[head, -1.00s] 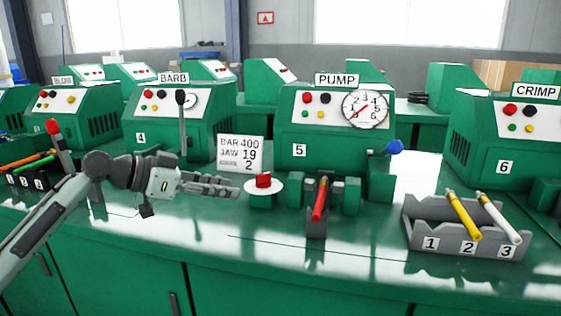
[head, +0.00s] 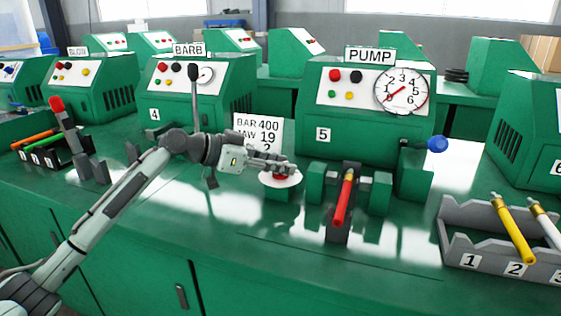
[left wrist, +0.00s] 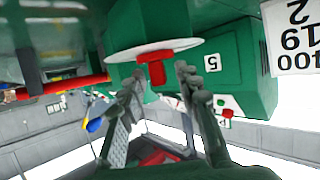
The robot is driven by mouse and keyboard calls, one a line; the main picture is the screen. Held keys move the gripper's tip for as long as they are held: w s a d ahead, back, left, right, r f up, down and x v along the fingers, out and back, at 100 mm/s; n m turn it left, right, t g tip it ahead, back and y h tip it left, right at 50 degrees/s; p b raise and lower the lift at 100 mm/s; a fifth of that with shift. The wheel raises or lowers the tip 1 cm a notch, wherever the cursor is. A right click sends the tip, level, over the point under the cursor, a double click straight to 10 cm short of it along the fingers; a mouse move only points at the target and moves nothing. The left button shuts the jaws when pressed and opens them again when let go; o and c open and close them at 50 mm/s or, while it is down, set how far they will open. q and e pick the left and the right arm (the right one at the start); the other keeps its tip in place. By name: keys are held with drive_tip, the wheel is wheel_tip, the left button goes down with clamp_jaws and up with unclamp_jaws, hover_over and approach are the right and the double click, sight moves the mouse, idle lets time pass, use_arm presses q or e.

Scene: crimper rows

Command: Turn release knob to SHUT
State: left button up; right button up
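The release knob (head: 280,177) is a red grip on a white round disc, on a small green block in front of machine 5, labelled PUMP. My left gripper (head: 290,166) comes in from the left just over the disc and partly hides the knob. In the left wrist view the red knob (left wrist: 156,70) shows as a T shape against the white disc (left wrist: 175,46), between the tips of my two fingers (left wrist: 160,72). The fingers are apart, so the gripper is open. I cannot tell whether they touch the knob. No SHUT mark is readable. My right gripper is not in view.
A red-handled hose piece (head: 343,200) lies in a holder right of the knob. A blue-knobbed lever (head: 437,144) is on the pump's right. A sign (head: 262,128) stands behind my gripper. A grey rack (head: 455,243) holds yellow and white pieces.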

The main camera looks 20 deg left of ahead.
use_arm(q)
drive_tip(key=shift+w+d+f, duration=0.1)
drive_tip(key=shift+w+d, duration=0.05)
drive_tip(key=shift+c, duration=0.6)
clamp_jaws()
